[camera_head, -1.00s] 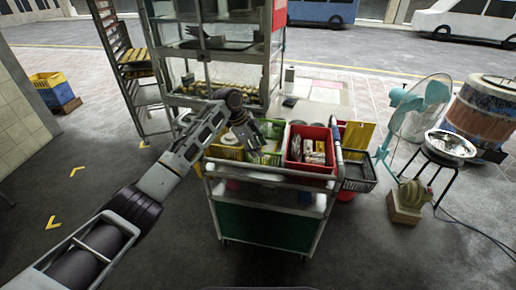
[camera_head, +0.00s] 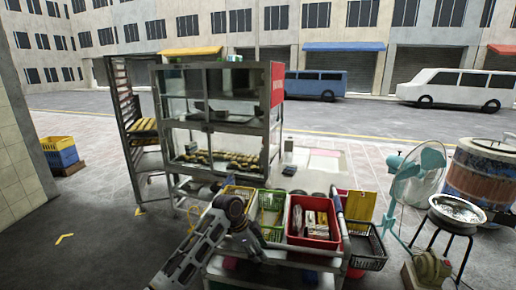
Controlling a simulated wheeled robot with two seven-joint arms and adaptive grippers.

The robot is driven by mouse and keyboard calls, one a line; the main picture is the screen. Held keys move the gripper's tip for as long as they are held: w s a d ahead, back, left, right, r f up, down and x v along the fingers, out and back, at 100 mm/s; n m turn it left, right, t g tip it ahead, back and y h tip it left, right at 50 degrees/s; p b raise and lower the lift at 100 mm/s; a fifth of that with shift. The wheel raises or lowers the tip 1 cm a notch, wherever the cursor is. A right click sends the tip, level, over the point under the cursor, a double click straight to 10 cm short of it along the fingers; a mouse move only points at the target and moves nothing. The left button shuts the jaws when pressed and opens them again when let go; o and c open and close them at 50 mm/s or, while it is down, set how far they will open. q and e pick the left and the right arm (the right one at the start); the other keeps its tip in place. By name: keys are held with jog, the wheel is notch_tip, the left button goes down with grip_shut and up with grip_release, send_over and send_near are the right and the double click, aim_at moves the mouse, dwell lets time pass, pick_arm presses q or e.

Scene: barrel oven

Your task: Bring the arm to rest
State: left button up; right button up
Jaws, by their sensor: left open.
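My left arm comes in from the bottom, left of centre. Its wrist bends down to my left gripper (camera_head: 250,244), which is dark, small and partly hard to make out. The gripper is open, and nothing shows between its fingers. My right arm and right gripper are not in view.
A red crate (camera_head: 336,238) with packets stands on the cart. A black basket (camera_head: 369,247) hangs at its right. Behind is a glass cabinet (camera_head: 218,80) with buns, beside a tall rack (camera_head: 122,110). A fan (camera_head: 421,178) and barrel oven (camera_head: 481,178) stand right. Floor at left is free.

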pick_arm(q)
jog(key=s+a+f+n+t+y, duration=0.1)
jog(key=s+a+f+n, duration=0.5)
jog(key=s, duration=0.5)
jog(key=s+a+f+n+t+y, duration=0.1)
jog(key=s+a+f+n, duration=0.45)
jog(key=s, duration=0.45)
jog(key=s+a+r+n+y, duration=0.25)
jog(key=s+a+n, duration=0.25)
jog(key=s+a, duration=0.65)
notch_tip(320, 180, down, 32)
jog(key=s+a+g, duration=0.1)
jog(key=s+a, duration=0.1)
jog(key=s+a+f, duration=0.4)
jog(key=s+f, duration=0.5)
jog(key=s, duration=0.1)
jog(key=s+a+f+g+y+p, duration=0.1)
jog(key=s+a+f, duration=0.2)
jog(key=s+f, duration=0.7)
jog(key=shift+s+a+f+m, duration=0.2)
jog(key=shift+a+m, duration=0.15)
jog(key=shift+a, duration=0.05)
